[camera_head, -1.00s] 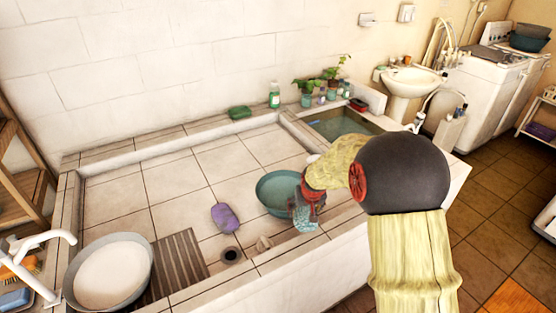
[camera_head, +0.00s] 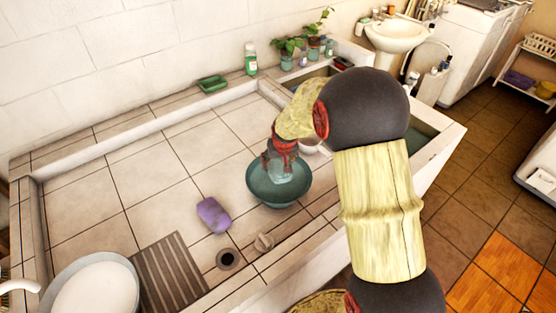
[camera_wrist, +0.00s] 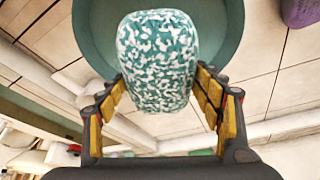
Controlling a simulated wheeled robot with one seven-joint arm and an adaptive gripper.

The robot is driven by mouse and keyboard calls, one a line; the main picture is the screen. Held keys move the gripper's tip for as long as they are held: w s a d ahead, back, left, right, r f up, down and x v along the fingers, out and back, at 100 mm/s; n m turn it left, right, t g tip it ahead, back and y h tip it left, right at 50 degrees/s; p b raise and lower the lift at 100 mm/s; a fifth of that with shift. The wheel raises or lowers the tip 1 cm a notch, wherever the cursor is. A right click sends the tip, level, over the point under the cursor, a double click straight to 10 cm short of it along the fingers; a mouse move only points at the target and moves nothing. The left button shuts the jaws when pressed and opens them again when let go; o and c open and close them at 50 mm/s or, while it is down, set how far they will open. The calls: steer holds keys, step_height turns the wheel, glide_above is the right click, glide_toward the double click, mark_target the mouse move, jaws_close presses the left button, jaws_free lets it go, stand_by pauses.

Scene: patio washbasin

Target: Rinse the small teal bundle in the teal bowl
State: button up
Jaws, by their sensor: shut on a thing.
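The small teal bundle, speckled teal and white, shows large in the wrist view (camera_wrist: 157,62) and small in the head view (camera_head: 280,174). My gripper (camera_head: 279,160) is shut on it; in the wrist view both yellow-padded fingers (camera_wrist: 163,98) flank its lower end. The teal bowl (camera_head: 262,192) stands on the tiled basin floor, and the bundle is over its opening. The bowl's rim also shows behind the bundle in the wrist view (camera_wrist: 92,30). I cannot tell whether the bundle touches the bowl's inside or any water.
A ribbed board (camera_head: 170,275) and a white-filled basin (camera_head: 95,290) are at the lower left. A green soap dish (camera_head: 212,84) sits on the back ledge.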

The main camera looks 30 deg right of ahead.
steer(key=b, duration=0.6)
glide_above(279, 190)
steer(key=shift+s+a+f, duration=0.1)
steer(key=shift+f, duration=5.3)
